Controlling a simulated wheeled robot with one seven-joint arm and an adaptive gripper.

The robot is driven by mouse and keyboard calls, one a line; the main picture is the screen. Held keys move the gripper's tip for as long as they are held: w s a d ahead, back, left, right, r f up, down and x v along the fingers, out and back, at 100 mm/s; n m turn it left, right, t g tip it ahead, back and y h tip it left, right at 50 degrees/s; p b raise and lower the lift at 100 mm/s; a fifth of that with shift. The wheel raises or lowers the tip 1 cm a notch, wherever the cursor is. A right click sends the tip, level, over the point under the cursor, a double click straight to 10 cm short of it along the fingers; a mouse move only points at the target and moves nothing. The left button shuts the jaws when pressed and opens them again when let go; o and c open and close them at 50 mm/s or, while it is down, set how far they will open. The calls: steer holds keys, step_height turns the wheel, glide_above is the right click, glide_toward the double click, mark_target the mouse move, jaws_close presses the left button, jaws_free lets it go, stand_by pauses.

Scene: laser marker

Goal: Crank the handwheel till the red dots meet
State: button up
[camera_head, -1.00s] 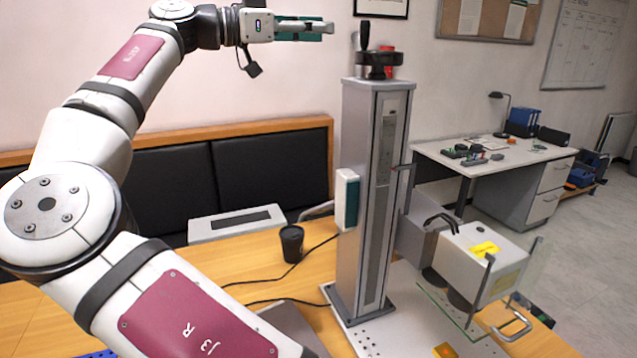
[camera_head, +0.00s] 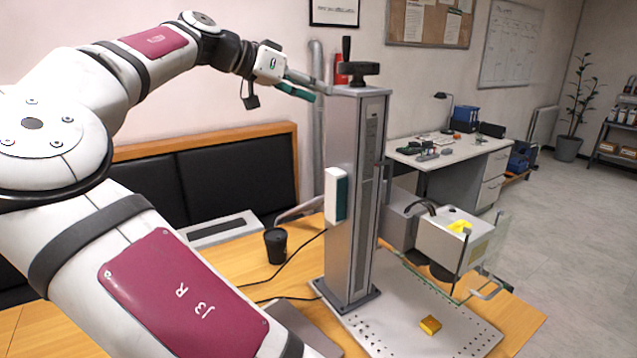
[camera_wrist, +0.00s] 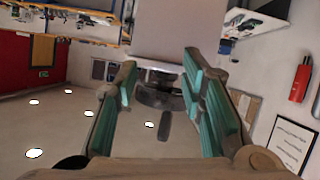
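The black handwheel (camera_head: 361,73) sits on top of the grey column (camera_head: 345,190), with its crank handle (camera_head: 346,48) standing upright at its left side. My gripper (camera_head: 308,88) is left of the column top, slightly below the wheel in the picture, and looks apart from it. In the wrist view my gripper's green-padded fingers (camera_wrist: 160,92) are spread, with nothing held. The handwheel (camera_wrist: 157,88) and handle (camera_wrist: 164,124) show beyond and between them. The marker head (camera_head: 452,240) hangs on the column's right side above the perforated base plate (camera_head: 385,325). I see no red dots.
A black cup (camera_head: 275,246) and cables are on the wooden table left of the column. A red extinguisher (camera_head: 341,70) is on the wall behind the wheel. A desk (camera_head: 450,153) stands at the back right.

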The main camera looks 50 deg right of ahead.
steer(key=s+d+f+n+t+y+p, duration=0.15)
steer(key=s+f+y, duration=0.35)
steer(key=f, duration=0.6)
steer(key=s+a+f+n+t+y+p, duration=0.1)
steer(key=s+a+f+n+t+y, duration=0.1)
steer(key=a+f, duration=0.4)
steer(key=shift+s+n+y, duration=0.7)
steer(key=shift+n+y, duration=0.4)
steer(key=shift+n, duration=0.15)
